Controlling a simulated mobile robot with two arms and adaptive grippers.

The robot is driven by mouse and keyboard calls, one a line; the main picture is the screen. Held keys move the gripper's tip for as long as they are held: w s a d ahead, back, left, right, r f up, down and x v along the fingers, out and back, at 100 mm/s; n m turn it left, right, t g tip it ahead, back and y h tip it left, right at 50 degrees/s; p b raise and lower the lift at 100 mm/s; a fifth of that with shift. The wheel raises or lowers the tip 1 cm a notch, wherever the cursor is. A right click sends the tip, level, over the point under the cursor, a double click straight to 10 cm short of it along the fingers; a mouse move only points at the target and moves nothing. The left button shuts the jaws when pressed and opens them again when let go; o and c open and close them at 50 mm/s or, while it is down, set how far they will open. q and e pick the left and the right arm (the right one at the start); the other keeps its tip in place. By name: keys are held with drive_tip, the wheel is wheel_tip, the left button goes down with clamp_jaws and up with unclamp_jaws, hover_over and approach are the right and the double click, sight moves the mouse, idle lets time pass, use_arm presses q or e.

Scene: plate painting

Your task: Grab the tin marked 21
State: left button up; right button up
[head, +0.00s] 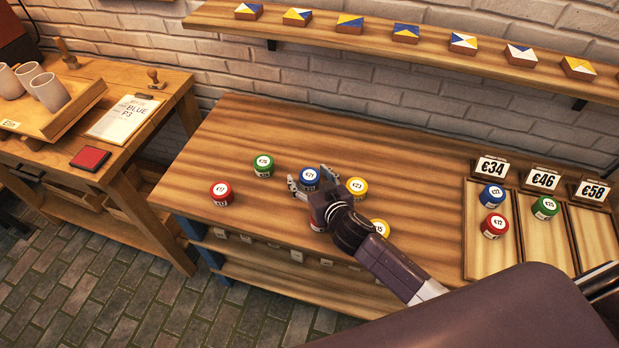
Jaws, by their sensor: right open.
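A blue tin (309,175) with a white label, which seems to read 21, stands on the wooden table in the head view. My right gripper (308,184) is open at this tin, with one finger on its left and the other on its right. I cannot tell whether the fingers touch it. The gripper covers part of the tin's near side. My left gripper is not in view.
Near the gripper stand a yellow tin (357,186), a green tin (263,166), a red tin (221,193), a partly hidden red tin (317,224) and another yellow tin (380,227). Table's left end is clear.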

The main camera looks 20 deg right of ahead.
drive_tip(key=shift+c, duration=0.3)
drive_tip(key=c, duration=1.3)
